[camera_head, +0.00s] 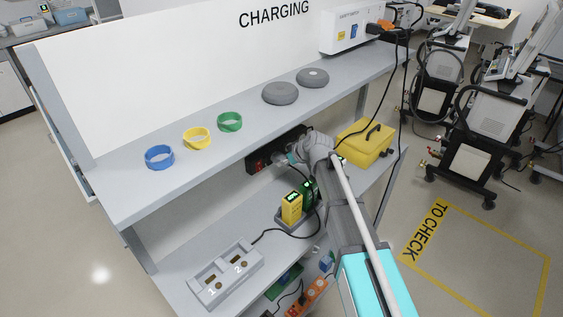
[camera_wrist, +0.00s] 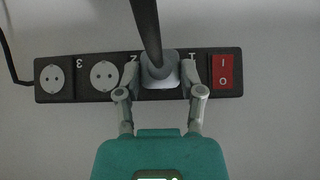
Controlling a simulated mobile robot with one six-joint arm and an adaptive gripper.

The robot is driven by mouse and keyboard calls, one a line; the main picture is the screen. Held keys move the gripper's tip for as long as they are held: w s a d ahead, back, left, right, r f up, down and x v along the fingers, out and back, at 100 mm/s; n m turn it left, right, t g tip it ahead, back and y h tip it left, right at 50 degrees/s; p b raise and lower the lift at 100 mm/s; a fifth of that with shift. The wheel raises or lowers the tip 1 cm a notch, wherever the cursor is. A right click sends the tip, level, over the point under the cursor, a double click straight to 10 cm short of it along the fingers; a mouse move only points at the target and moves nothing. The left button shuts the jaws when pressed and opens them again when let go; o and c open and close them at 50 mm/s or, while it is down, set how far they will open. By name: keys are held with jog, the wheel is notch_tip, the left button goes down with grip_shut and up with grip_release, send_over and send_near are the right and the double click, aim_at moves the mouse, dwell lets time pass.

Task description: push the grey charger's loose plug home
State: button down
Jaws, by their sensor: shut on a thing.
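The black power strip (camera_head: 258,165) is on the back panel under the upper shelf. It fills the middle of the wrist view (camera_wrist: 75,90), with numbered sockets and a red switch. My gripper (camera_wrist: 162,88) has one finger on each side of a grey plug (camera_wrist: 160,80) with a thick dark cable, and is shut on it. The plug covers the socket beside the red switch; I cannot tell how deep it sits. In the head view my gripper (camera_head: 287,160) is at the strip and hides the plug. The grey charger (camera_head: 225,275), with slots 1 and 2, sits on the lower shelf.
A second charger holds a yellow battery (camera_head: 291,208) and a green one beside my arm. A yellow case (camera_head: 365,145) stands to the right. The upper shelf (camera_head: 200,170) overhangs the strip and holds coloured rings. Two sockets (camera_wrist: 104,76) on the strip are empty.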

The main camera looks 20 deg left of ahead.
jog(key=shift+a+r, duration=0.1)
jog(key=shift+c, duration=0.7)
grip_release()
jog(key=shift+w, duration=0.1)
jog(key=s+d+f+m+h, duration=0.2)
jog(key=s+d+m, duration=0.1)
jog(key=d, duration=0.9)
jog(key=s+d+f+m+h, duration=0.2)
jog(key=d+m, duration=0.1)
jog(key=d, duration=0.9)
jog(key=s+d+m+g+h, duration=0.1)
jog(key=s+d+m, duration=0.1)
jog(key=s+d, duration=0.2)
jog(key=s+d+m+g+h, duration=0.1)
jog(key=s+d+m, duration=0.2)
jog(key=d, duration=0.7)
jog(key=s+d+f+m+g+h, duration=0.1)
jog(key=s+d+m+h, duration=0.1)
jog(key=s+d, duration=0.3)
jog(key=d, duration=0.2)
jog(key=shift+s+d+m, duration=0.3)
jog(key=shift+d, duration=0.1)
jog(key=shift+f, duration=0.1)
